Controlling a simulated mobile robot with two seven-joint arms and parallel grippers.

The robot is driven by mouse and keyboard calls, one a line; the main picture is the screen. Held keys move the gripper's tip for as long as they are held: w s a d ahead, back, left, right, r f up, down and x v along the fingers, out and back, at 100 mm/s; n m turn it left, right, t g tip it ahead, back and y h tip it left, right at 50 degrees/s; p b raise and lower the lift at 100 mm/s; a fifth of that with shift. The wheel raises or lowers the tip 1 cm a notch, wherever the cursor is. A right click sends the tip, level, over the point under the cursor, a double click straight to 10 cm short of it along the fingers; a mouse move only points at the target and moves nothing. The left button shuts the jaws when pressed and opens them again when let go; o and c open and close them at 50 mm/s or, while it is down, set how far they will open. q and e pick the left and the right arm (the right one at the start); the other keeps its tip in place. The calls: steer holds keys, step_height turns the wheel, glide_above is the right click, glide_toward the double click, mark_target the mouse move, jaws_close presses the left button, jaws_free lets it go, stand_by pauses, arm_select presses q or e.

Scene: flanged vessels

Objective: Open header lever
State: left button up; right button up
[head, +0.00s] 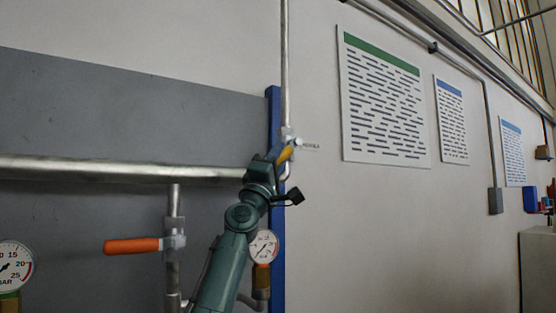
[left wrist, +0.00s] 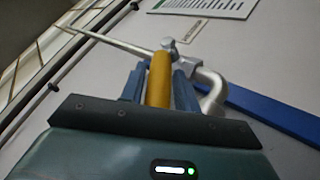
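The header lever is a yellow handle (head: 285,154) on a small metal valve (head: 295,142) where the vertical pipe meets the header line, beside a small label. My left gripper (head: 280,156) is at this handle. In the left wrist view the yellow handle (left wrist: 159,80) runs lengthwise between the two blue-grey fingers of the left gripper (left wrist: 159,85), which sit close against its sides. The near end of the handle is hidden by the gripper body. My right gripper is not in view.
A horizontal header pipe (head: 130,170) crosses the grey panel. An orange lever (head: 133,245) is on a lower pipe at left. Pressure gauges stand at left (head: 14,266) and beside my arm (head: 263,246). A blue post (head: 274,110) edges the panel. Wall posters (head: 385,100) hang right.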

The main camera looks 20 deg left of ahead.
arm_select(q)
steer(key=shift+o, duration=1.4)
steer(key=shift+v, duration=1.55)
steer(key=s+a, duration=0.2)
steer(key=s, duration=0.9)
steer(key=shift+s, duration=0.4)
steer(key=shift+a, duration=0.15)
